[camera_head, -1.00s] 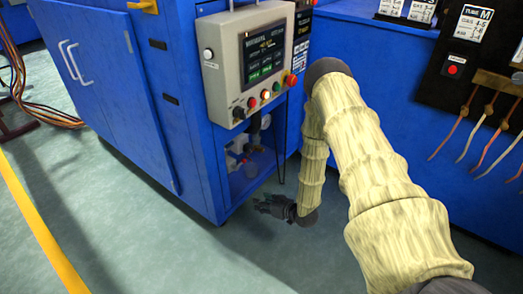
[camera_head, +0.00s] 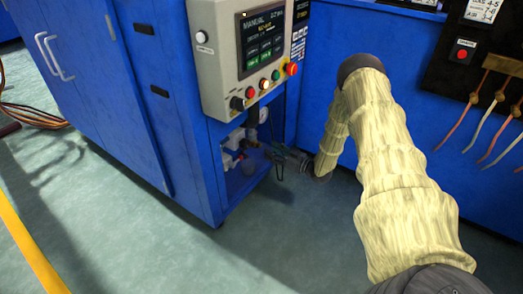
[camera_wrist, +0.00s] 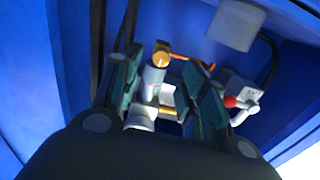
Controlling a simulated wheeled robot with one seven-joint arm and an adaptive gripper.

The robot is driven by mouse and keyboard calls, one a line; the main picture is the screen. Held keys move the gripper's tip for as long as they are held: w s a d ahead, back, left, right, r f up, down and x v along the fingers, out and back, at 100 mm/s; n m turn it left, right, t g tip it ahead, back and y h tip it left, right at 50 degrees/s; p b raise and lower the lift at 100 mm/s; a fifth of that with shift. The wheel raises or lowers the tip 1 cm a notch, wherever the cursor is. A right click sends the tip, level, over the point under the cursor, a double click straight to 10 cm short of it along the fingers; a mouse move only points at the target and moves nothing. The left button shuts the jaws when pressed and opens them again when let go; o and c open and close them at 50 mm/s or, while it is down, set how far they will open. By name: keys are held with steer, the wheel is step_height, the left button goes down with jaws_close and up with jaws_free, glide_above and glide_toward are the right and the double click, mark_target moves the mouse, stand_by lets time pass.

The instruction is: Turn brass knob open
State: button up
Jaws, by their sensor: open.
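In the wrist view, a brass-coloured knob (camera_wrist: 162,51) sits at the end of a pale cylindrical fitting (camera_wrist: 153,76) inside the blue machine recess. My gripper (camera_wrist: 163,72) is open, with one green-grey finger on each side of this fitting. I cannot tell whether the fingers touch it. In the head view, my gripper (camera_head: 278,154) is low at the right side of the recess opening, pointing inward. The brass knob cannot be picked out clearly in the head view.
A red-handled fitting (camera_wrist: 232,101) lies right of my fingers in the wrist view. The grey control panel (camera_head: 222,60) overhangs the recess, with a dark cable hanging below. The blue cabinet (camera_head: 110,100) stands left. Floor (camera_head: 130,240) in front is clear.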

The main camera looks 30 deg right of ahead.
mark_target(258, 145)
steer(key=b+x, duration=0.1)
steer(key=x, duration=0.3)
steer(key=shift+f+b, duration=0.15)
steer(key=shift+b, duration=0.15)
steer(key=shift+x, duration=0.9)
jaws_close()
